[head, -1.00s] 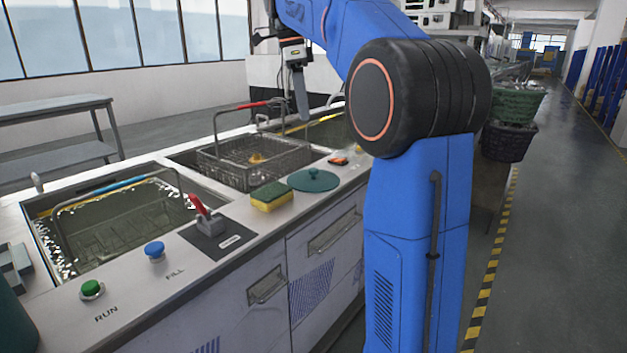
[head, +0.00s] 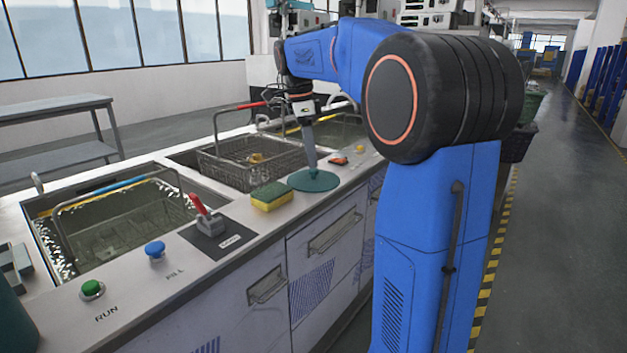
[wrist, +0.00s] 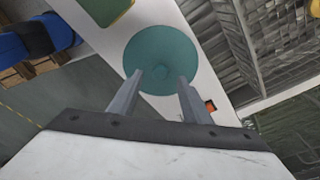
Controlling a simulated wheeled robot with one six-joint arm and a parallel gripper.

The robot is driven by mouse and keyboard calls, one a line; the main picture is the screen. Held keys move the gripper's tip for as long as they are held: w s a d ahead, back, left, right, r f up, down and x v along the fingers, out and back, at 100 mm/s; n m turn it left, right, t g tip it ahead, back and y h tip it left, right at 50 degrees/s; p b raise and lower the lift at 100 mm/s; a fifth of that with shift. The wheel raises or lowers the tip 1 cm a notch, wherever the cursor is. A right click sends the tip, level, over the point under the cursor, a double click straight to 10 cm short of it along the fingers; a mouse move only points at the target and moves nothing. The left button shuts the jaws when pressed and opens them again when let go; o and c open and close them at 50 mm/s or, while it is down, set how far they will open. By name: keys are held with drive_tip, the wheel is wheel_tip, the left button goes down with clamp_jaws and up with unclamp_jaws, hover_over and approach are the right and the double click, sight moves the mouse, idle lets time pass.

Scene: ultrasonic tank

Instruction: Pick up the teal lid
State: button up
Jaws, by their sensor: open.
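The teal lid (head: 316,181) is a round disc lying flat on the counter's front strip, right of the sponge. In the wrist view the lid (wrist: 160,48) shows with a small round knob at its middle. My gripper (head: 312,166) points down over the lid in the head view. In the wrist view its two fingers (wrist: 158,78) are apart, one to each side of the knob, with nothing held. I cannot tell how far the fingertips are above the lid.
A yellow and green sponge (head: 271,196) lies just left of the lid. A small orange item (head: 338,161) lies just right of it. A wire basket (head: 245,165) with a red handle stands behind. A red-handled lever (head: 207,222) stands further left on the counter.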

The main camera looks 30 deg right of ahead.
sight(314, 175)
drive_tip(key=shift+s+d+f, duration=0.1)
drive_tip(key=shift+d+f, duration=0.05)
drive_tip(key=shift+f, duration=0.85)
drive_tip(key=shift+s+d+f, duration=0.1)
drive_tip(key=shift+d+f, duration=0.05)
drive_tip(key=shift+f, duration=0.8)
drive_tip(key=shift+c, duration=0.2)
drive_tip(key=c, duration=1.1)
clamp_jaws()
drive_tip(key=shift+w+r, duration=0.1)
drive_tip(key=shift+r, duration=0.05)
